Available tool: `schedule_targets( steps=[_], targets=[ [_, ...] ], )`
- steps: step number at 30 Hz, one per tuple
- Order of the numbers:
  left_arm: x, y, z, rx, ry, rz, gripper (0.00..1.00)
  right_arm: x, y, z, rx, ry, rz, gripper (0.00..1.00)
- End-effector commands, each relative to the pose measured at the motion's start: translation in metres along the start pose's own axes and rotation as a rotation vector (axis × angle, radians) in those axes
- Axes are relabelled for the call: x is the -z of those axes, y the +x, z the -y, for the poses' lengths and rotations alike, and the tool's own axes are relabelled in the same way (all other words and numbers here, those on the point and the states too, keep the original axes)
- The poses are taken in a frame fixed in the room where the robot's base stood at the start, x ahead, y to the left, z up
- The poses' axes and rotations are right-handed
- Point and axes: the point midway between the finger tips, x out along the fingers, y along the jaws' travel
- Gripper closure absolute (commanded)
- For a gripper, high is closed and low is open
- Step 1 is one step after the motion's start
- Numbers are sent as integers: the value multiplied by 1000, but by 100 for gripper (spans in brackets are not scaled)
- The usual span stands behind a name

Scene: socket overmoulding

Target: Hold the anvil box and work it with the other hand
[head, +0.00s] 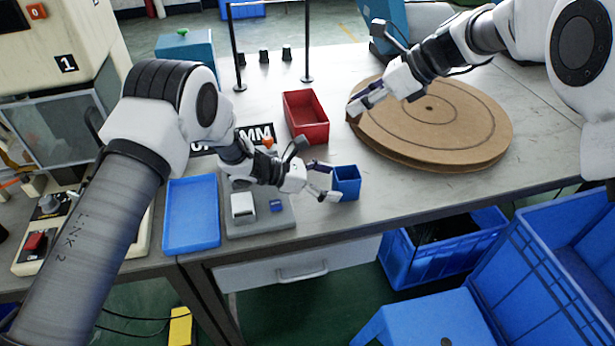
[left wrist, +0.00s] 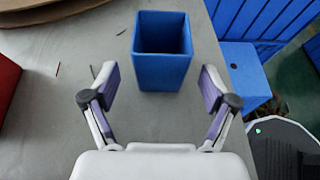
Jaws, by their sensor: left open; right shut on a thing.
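A small blue open-topped box (head: 346,183) stands upright near the table's front edge; I take it as the anvil box. It also shows in the left wrist view (left wrist: 162,62), where it looks empty. My left gripper (head: 326,182) is open, its fingers pointing at the box from the left in the head view. In the left wrist view the open fingers (left wrist: 157,88) are spread on the near side of the box, apart from it. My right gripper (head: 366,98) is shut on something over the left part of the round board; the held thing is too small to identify.
A round brown board (head: 455,135) lies at the table's right. A red bin (head: 306,118), a blue tray (head: 192,213) and a grey plate with small parts (head: 262,227) are around my left arm. A black stand (head: 237,50) rises behind. Blue crates (head: 440,262) sit below the table.

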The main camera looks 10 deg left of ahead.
Motion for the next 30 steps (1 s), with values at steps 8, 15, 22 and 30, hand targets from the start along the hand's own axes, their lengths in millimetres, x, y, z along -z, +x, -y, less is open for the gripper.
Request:
schedule_targets(
  steps=[8,15,22,30],
  targets=[
    [0,33,0,-1,-2,0,15,-1,0,0,1,-1,1,100],
    [0,34,0,-1,-3,0,15,-1,0,0,1,-1,1,100],
    [0,34,0,-1,-3,0,79,-1,0,0,1,-1,1,100],
    [0,34,0,-1,-3,0,79,31,13,3,-2,6,2,100]
  ],
)
